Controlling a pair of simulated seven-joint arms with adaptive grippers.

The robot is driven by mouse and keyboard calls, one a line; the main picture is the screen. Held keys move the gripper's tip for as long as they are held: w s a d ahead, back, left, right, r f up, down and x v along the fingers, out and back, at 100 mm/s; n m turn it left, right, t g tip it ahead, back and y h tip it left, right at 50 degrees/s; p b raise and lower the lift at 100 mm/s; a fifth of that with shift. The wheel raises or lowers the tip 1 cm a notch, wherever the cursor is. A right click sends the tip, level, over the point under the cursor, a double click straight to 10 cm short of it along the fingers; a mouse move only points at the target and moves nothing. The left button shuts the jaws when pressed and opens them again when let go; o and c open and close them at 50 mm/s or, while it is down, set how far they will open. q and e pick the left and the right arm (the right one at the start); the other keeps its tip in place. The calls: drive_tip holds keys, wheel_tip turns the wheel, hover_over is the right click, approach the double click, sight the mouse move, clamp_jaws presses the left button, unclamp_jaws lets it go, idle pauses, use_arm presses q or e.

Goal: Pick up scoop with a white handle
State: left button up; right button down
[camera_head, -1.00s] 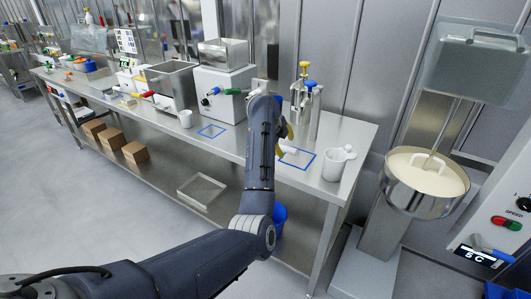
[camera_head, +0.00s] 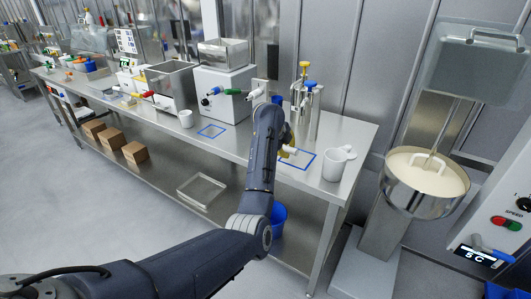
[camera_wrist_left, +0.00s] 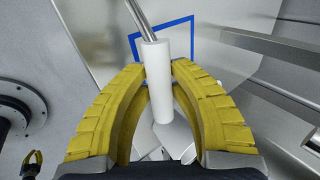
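In the left wrist view the white handle (camera_wrist_left: 158,85) of the scoop lies between the yellow fingertips of my left gripper (camera_wrist_left: 158,72). The tips meet its two sides. A thin metal shaft (camera_wrist_left: 142,20) runs from the handle toward the top of the picture. In the head view my left gripper (camera_head: 286,148) is over the table's right part, partly hidden by my arm, and the white handle (camera_head: 291,150) shows beside it. The scoop's bowl cannot be made out.
A blue square outline (camera_head: 312,160) marks the table by the handle. A mixer bowl (camera_head: 425,200) is farther right. A second blue outline (camera_head: 211,131) is clear.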

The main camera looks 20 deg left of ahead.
use_arm(q)
clamp_jaws()
drive_tip(key=shift+r, duration=0.2)
wheel_tip(320, 180, up, 20)
drive_tip(key=shift+f, duration=0.15)
idle(0.4)
drive_tip(key=shift+d, duration=0.15)
idle(0.6)
